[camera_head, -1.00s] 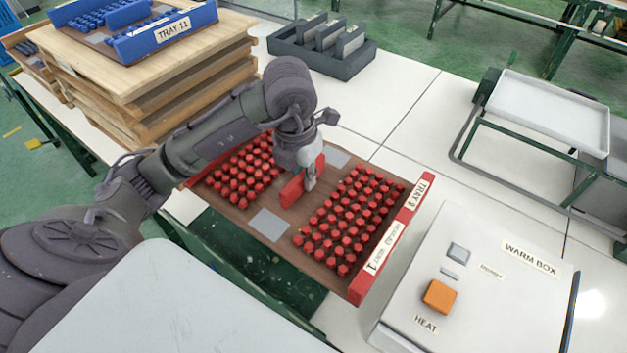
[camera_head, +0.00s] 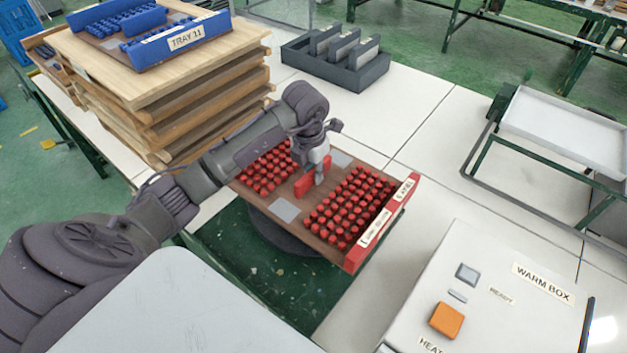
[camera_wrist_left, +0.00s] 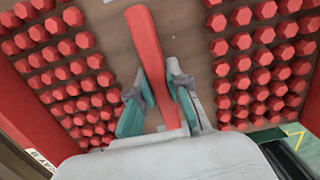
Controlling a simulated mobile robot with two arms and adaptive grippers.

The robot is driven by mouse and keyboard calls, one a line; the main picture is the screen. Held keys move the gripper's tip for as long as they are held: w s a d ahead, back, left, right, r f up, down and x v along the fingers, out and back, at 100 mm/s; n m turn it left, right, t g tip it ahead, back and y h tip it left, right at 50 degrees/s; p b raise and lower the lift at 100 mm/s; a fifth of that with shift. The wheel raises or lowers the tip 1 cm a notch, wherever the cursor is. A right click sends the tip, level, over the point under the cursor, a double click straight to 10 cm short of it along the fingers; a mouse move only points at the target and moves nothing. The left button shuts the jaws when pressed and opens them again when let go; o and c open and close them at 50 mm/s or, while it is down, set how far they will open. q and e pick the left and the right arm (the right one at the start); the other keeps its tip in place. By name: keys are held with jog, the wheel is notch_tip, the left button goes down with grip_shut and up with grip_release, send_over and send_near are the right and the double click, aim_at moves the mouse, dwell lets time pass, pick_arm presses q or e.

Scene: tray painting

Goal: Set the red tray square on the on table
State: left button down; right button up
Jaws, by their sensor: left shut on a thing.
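The red tray (camera_head: 288,209) has red end walls with white labels, a brown floor, two groups of red hexagonal pegs and grey square patches. My left gripper (camera_head: 318,180) is shut on the red upright bar (camera_head: 303,187) in the tray's middle. The wrist view shows its fingers (camera_wrist_left: 160,100) on both sides of the red bar (camera_wrist_left: 146,42). I cannot tell whether the tray touches the table. My right gripper is out of view.
A stack of wooden boards (camera_head: 185,115) with blue tray 11 (camera_head: 185,40) on top stands left. A dark rack (camera_head: 355,72) is at the back. The warm box (camera_head: 500,270) stands at the near right. White table lies clear behind the tray.

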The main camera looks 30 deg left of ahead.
aim_at(313, 184)
pick_arm(q)
jog(key=shift+w+f+p, duration=0.1)
jog(key=shift+f+p, duration=0.5)
jog(key=shift+f, duration=1.35)
jog(key=c, duration=1.1)
grip_release()
jog(key=shift+f, duration=0.15)
jog(key=shift+c, duration=0.2)
jog(key=shift+r, duration=0.2)
jog(key=r+b, duration=0.1)
jog(key=r, duration=0.3)
jog(key=s+r, duration=0.1)
jog(key=r, duration=0.3)
jog(key=r+b, duration=0.1)
jog(key=r, duration=0.2)
jog(key=shift+s+r+b, duration=0.3)
jog(key=shift+r, duration=0.1)
jog(key=shift+f, duration=0.1)
